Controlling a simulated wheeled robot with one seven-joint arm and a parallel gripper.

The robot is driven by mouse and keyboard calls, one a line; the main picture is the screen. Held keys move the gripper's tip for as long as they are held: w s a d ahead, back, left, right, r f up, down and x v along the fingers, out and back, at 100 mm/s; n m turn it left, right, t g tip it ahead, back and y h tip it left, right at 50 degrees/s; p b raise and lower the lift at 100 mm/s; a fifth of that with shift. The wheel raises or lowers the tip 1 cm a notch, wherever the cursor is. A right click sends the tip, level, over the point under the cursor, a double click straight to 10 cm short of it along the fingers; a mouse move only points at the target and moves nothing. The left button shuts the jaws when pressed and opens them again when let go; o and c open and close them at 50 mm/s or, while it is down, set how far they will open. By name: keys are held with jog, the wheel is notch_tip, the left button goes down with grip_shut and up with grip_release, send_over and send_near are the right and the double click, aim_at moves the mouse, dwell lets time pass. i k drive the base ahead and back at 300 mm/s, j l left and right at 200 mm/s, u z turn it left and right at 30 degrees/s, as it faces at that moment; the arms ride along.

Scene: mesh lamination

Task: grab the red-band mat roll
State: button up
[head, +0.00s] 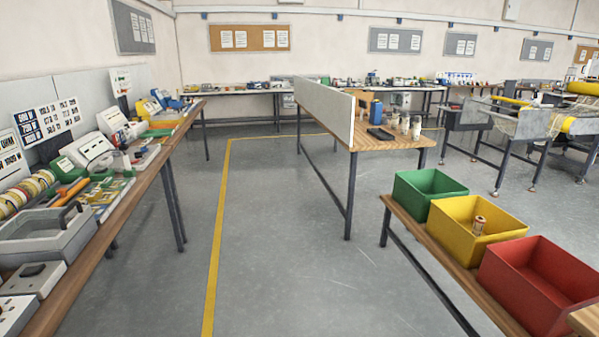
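A small tan roll (478,226) stands upright in the yellow bin (446,240) at the right; it has a reddish-brown band, but it is too small to be sure of the colour. Several pale, roll-like cylinders (405,125) stand upright on the wooden table (385,143) at the centre right; the colours of any bands on them cannot be made out. My gripper is not in view.
A green bin (412,205) and a red bin (525,300) flank the yellow bin on a low wooden bench. A cluttered workbench (135,195) runs along the left. A grey divider (325,110) edges the central table. The grey floor (285,255) between is clear.

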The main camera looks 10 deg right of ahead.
aim_at(477, 230)
jog(key=i, duration=1.9)
jog(key=i+z, duration=0.35)
jog(key=i, duration=0.2)
jog(key=i+j+z, duration=0.1)
jog(key=i+z, duration=0.25)
jog(key=i, duration=0.25)
jog(key=i+j+z, duration=0.3)
jog(key=i, duration=0.2)
jog(key=i+z, duration=0.85)
jog(key=i+j, duration=0.05)
